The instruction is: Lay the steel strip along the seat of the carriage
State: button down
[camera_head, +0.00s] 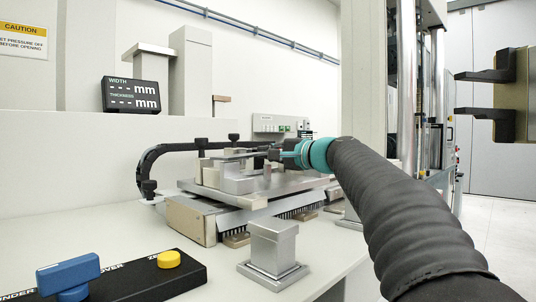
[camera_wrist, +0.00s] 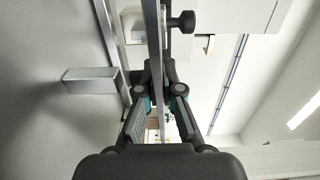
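The steel strip (camera_head: 240,155) shows in the camera_head view as a thin grey edge reaching left from my gripper (camera_head: 275,152), over the carriage (camera_head: 250,200). In the camera_wrist view the strip (camera_wrist: 152,35) is a narrow silver bar running from the top edge down between the fingertips of my gripper (camera_wrist: 156,78). The fingers are closed in on it, one on each side. The carriage is a grey metal plate with raised blocks and dark knobs. The strip looks close above the blocks; whether it touches the seat cannot be told. My gripper partly hides the carriage's far end.
A steel block on a square foot (camera_head: 272,248) stands in front of the carriage. A black box with blue and yellow knobs (camera_head: 130,278) lies at front left. A black curved cable guide (camera_head: 165,150) arches behind.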

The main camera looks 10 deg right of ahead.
jog(key=c, duration=1.8)
grip_release()
jog(key=shift+f+b, duration=0.25)
jog(key=shift+b, duration=0.05)
jog(key=o, duration=0.5)
jog(key=shift+r, duration=0.1)
jog(key=shift+r+p, duration=0.25)
jog(key=shift+p, duration=0.1)
jog(key=b+v, duration=0.2)
jog(key=v, duration=1)
jog(key=shift+f, duration=0.1)
